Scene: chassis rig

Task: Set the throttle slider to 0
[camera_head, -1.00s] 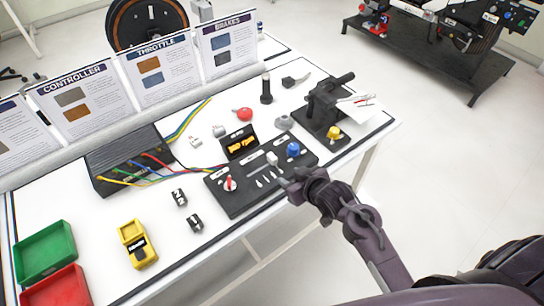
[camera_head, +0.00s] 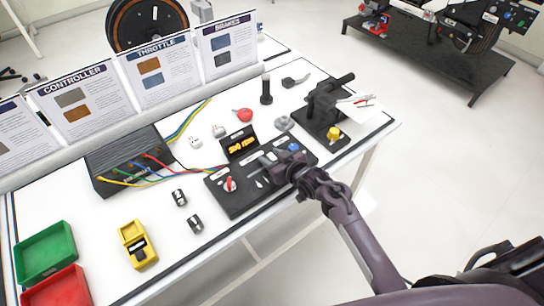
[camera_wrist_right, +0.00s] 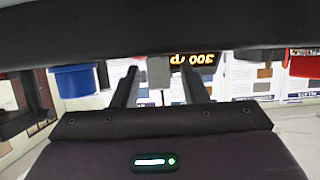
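The black control panel (camera_head: 238,203) lies near the front edge of the white table. In the head view my right gripper (camera_head: 268,161) is over its middle and hides most of the throttle slider. In the right wrist view the grey slider knob (camera_wrist_right: 159,72) stands between the two fingers of my right gripper (camera_wrist_right: 160,88). The fingers are apart, with a gap showing on both sides of the knob. The small display (camera_head: 240,145) behind the panel has orange digits; they show upside down in the wrist view (camera_wrist_right: 193,59), apparently 300. My left gripper is not in view.
A blue knob (camera_head: 294,147) is right of my gripper on the panel, and a red switch (camera_head: 230,184) is at its left. A black lever unit (camera_head: 322,105) stands to the right. A red mushroom button (camera_head: 243,115) lies behind the display.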

